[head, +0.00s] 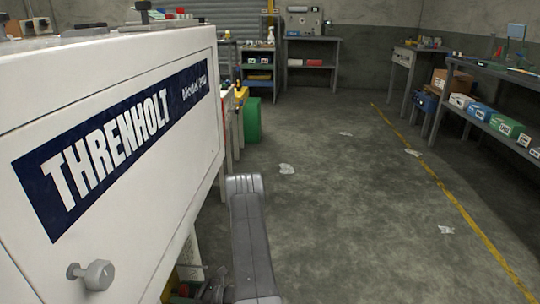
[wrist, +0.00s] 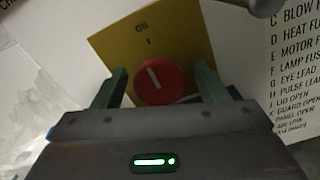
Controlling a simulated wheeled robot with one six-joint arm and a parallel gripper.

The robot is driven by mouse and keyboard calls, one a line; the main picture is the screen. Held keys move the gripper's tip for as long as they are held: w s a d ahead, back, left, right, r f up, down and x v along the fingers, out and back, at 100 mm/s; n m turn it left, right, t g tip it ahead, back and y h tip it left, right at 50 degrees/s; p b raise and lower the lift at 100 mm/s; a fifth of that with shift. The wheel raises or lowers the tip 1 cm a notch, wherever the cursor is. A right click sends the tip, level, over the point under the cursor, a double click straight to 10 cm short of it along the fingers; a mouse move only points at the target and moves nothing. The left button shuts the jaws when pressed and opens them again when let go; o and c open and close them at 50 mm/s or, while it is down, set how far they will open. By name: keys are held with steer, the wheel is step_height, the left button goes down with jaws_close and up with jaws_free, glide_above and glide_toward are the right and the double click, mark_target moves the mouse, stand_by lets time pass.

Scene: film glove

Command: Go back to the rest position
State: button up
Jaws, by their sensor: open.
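My gripper (wrist: 161,68) is open in the wrist view, with one finger on each side of a red round knob (wrist: 172,88). A white mark on the knob points up and slightly left. The knob sits on a yellow plate (wrist: 118,40) marked "ON". I cannot tell whether the fingers touch the knob. In the head view my grey arm reaches down beside the white Threnholt machine (head: 130,75), and my gripper cannot be made out there.
A printed label (wrist: 296,60) lists fuses at the right of the wrist view. In the head view, a shelf (head: 480,105) with boxes stands at the right, a green bin (head: 253,120) farther back. The floor (head: 350,210) is mostly clear, with scattered paper scraps (head: 287,169).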

steer(key=shift+n+p, duration=0.35)
steer(key=shift+n, duration=1.25)
